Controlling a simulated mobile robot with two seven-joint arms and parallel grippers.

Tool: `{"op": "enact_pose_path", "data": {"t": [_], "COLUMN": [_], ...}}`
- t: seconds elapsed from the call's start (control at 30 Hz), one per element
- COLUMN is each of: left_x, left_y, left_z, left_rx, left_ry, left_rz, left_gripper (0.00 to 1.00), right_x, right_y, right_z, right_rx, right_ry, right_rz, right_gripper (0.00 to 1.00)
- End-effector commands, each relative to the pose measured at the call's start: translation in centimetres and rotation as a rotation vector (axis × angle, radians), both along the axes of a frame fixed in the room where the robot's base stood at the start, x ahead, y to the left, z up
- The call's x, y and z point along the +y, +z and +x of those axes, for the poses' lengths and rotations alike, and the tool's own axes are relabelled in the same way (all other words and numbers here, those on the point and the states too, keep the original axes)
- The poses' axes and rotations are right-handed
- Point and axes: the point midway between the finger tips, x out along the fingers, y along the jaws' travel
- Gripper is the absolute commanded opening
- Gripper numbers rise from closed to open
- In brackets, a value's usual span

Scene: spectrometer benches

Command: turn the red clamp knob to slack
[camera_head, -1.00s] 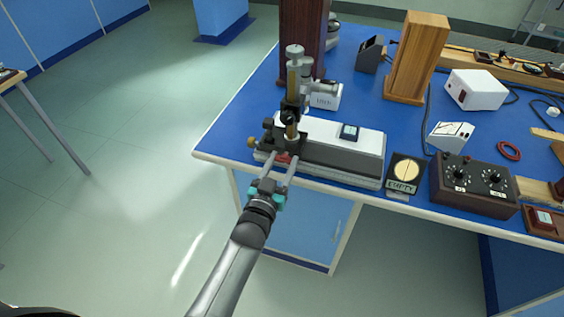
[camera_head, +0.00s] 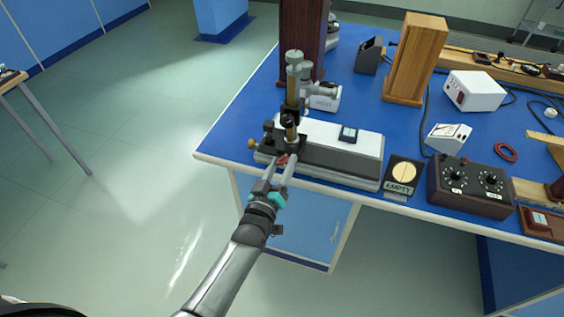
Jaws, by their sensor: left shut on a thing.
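The red clamp knob (camera_head: 282,160) is at the front of a brass and grey microscope-like instrument (camera_head: 292,95), low near its foot. The instrument stands at the left end of a long grey and white base (camera_head: 343,158) at the table's front left corner. My left gripper (camera_head: 281,168) comes from the front, with its two fingers shut on the knob, which is partly hidden between them. My right gripper is not in view.
The blue bench (camera_head: 235,135) also holds a round-dial sign reading EMPTY (camera_head: 404,174), a dark two-dial box (camera_head: 470,186), a small meter (camera_head: 448,137) and a wooden block (camera_head: 414,58). A brass knob (camera_head: 252,144) sits left of the gripper. Floor in front is clear.

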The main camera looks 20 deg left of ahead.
Motion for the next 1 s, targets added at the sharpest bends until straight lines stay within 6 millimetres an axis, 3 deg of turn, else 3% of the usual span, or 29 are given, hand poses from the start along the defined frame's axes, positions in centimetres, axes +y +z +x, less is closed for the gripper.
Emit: {"op": "enact_pose_path", "data": {"t": [1.0], "left_x": [-0.02], "left_y": [-0.15], "left_z": [-0.03], "left_rx": [0.033], "left_ry": [-0.001], "left_rz": [-0.91], "left_gripper": [0.0], "right_x": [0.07], "right_y": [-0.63], "right_z": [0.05], "right_rx": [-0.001], "right_ry": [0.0], "right_rz": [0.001], "right_gripper": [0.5]}}
